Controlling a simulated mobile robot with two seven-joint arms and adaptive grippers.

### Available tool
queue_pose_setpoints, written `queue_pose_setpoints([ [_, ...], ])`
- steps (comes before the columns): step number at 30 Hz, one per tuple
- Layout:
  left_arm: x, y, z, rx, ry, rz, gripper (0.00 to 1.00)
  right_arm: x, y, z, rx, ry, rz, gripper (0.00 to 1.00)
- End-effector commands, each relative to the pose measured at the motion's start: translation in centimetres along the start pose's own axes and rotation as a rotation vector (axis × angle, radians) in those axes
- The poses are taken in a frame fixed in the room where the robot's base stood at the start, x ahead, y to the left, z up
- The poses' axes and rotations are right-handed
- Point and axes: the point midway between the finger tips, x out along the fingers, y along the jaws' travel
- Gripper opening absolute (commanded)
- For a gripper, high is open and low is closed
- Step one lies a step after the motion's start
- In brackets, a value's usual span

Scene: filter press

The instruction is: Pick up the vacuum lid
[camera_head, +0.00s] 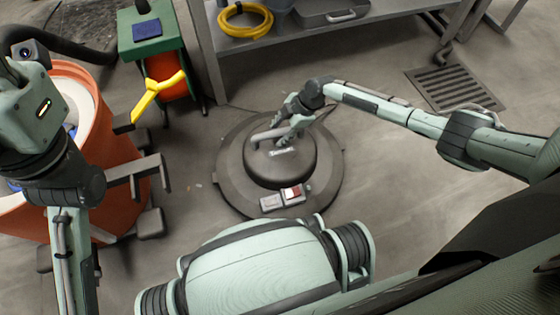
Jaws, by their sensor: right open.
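The vacuum lid (285,167) is a dark, round, domed piece with a grey handle on top and a small label. It sits in the middle of the view, on a wider dark round base (232,182) on the floor. My right gripper (284,122) reaches in from the right and is over the far side of the lid, beside the handle. Its fingers are apart. Whether they touch the handle is unclear. My left arm stands at the left edge; its gripper fingers do not show.
An orange drum (95,125) stands at the left. Behind it are a green stand (152,45) and a yellow forked part (157,92). A grey bench (300,42) with a yellow hose coil (245,19) is at the back. A floor drain (455,88) lies at the right.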

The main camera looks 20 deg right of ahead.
Motion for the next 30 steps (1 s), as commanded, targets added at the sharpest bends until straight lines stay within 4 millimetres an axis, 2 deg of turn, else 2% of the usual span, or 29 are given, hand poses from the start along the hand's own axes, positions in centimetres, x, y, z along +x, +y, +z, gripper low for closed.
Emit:
queue_pose_setpoints([
  [8,0.12,0.03,0.01,0.001,0.004,0.006,0.37,0.45,0.08,-0.1,-0.001,0.001,0.002,0.44],
  [19,0.13,0.02,-0.02,0.002,0.005,0.006,0.37,0.45,0.05,-0.08,-0.001,0.001,0.002,0.01],
  [30,0.17,0.02,-0.03,0.002,0.006,0.006,0.37,0.2,0.45,-0.35,-0.001,0.006,0.009,0.0],
])
